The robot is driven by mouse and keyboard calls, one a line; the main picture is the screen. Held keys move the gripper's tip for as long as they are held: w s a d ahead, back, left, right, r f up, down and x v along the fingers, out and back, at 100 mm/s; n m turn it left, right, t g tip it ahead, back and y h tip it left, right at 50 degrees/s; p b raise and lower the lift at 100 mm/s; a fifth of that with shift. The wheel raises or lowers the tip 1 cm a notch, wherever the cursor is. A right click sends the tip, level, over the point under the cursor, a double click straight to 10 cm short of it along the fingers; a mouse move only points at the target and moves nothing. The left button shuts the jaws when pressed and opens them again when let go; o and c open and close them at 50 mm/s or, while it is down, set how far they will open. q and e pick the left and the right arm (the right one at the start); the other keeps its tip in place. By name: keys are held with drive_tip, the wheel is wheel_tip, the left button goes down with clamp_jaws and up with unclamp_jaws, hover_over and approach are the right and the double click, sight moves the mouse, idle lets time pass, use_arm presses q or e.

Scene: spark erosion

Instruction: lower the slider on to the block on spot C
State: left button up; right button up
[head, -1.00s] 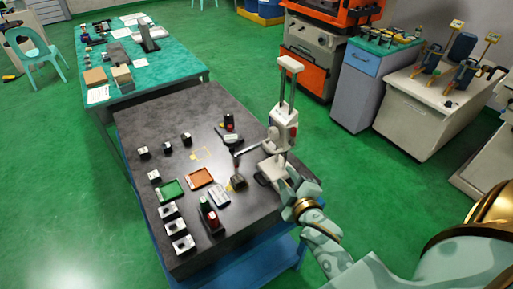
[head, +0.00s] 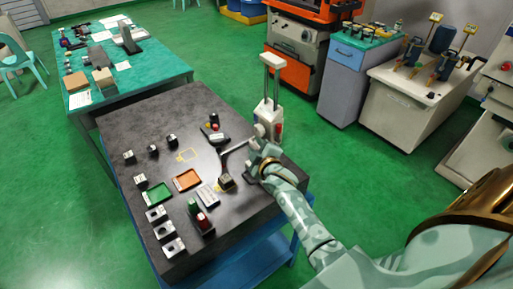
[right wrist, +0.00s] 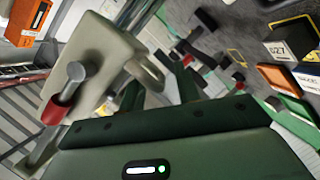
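The pale height gauge (head: 274,92) stands upright at the table's right edge. Its slider (head: 269,124) sits partway up the twin columns, and a thin arm (head: 236,147) reaches left from it. The dark block (head: 226,181) stands on a yellow-marked spot in front of the arm's tip; the spot's letter is unreadable. The tip looks apart from the block. My right gripper (head: 262,158) is close to the slider's near side. In the right wrist view its dark fingers (right wrist: 158,92) are apart, with a pale part of the gauge at their tips. My left gripper is out of view.
A yellow outline (head: 187,155) is empty. The table's back part is clear.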

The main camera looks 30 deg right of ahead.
clamp_jaws()
wheel_tip(320, 180, down, 7)
drive_tip(key=b, duration=0.5)
drive_tip(key=shift+s+f, duration=0.1)
drive_tip(key=shift+s, duration=0.05)
unclamp_jaws()
drive_tip(key=shift+a, duration=0.1)
drive_tip(key=p+v, duration=0.1)
drive_tip(key=v, duration=1.5)
drive_tip(key=shift+s+p, duration=0.15)
drive_tip(key=shift+p, duration=0.15)
